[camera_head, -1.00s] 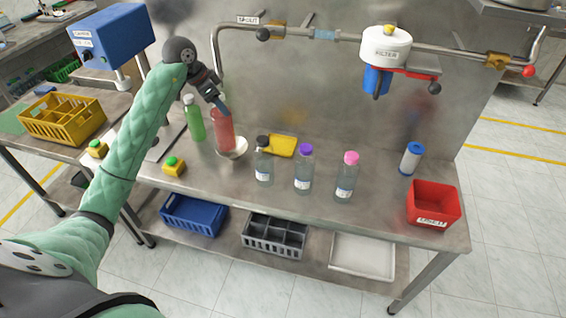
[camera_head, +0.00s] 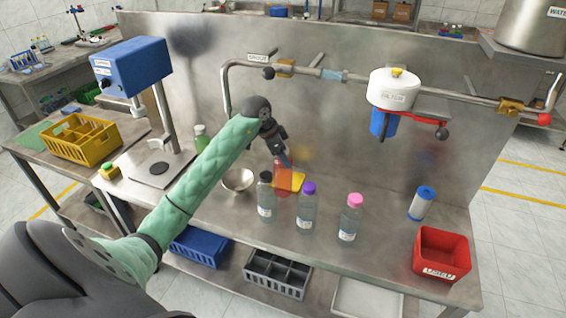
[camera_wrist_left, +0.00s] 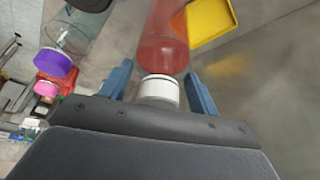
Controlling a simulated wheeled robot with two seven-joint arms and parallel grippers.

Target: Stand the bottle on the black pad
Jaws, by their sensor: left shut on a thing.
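A red bottle (camera_head: 283,178) with a white cap hangs from my left gripper (camera_head: 282,158), behind the black-capped clear bottle. In the left wrist view my blue fingers (camera_wrist_left: 160,88) are on both sides of the white cap (camera_wrist_left: 158,88), and the red body (camera_wrist_left: 163,42) extends away from them. I cannot tell whether its base touches the table. The black pad (camera_head: 159,168) is a dark disc on the base plate under the blue machine (camera_head: 130,65), left of the bottle. The pad is bare. My right gripper is not in view.
A steel bowl (camera_head: 238,181) stands between pad and bottle. A green bottle (camera_head: 200,136) is partly behind my left arm. Clear bottles with black (camera_head: 265,198), purple (camera_head: 307,208) and pink (camera_head: 351,220) caps stand in front. A yellow tray (camera_head: 297,180) is beside the red bottle. A pipe (camera_head: 350,75) crosses above.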

